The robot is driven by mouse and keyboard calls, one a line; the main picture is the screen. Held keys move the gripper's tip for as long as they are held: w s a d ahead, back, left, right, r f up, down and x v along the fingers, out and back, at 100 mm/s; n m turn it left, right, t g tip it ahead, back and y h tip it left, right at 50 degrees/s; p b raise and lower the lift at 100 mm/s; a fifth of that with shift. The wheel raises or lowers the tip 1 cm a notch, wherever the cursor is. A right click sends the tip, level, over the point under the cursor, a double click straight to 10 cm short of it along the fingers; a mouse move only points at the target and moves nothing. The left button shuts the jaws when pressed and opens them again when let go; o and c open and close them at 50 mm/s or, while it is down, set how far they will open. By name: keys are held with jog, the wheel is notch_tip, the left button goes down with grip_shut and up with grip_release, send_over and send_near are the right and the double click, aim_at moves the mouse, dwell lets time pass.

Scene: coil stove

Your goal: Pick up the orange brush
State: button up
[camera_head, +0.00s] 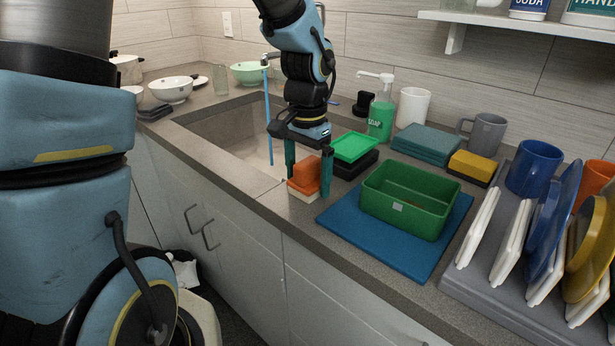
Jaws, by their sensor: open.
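The orange brush (306,172) stands on the counter between the sink and the blue mat. It has an orange top and a pale lower edge. My gripper (308,178) points down over it with its two green fingers apart. One finger is at the brush's left and the other at its right. The brush shows between the fingers, and I cannot tell whether either finger touches it.
A green tray on a black base (355,148) sits close behind the right finger. A green bin (410,203) stands on the blue mat (340,219). The sink (225,131) with running water is at left. A dish rack (480,289) fills the right.

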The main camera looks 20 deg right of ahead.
aim_at(308, 161)
jog(key=shift+f, duration=0.2)
jog(key=c, duration=1.3)
jog(key=shift+o, duration=0.2)
notch_tip(308, 161, up, 10)
jog(key=shift+r+b, duration=0.1)
jog(key=shift+b, duration=0.4)
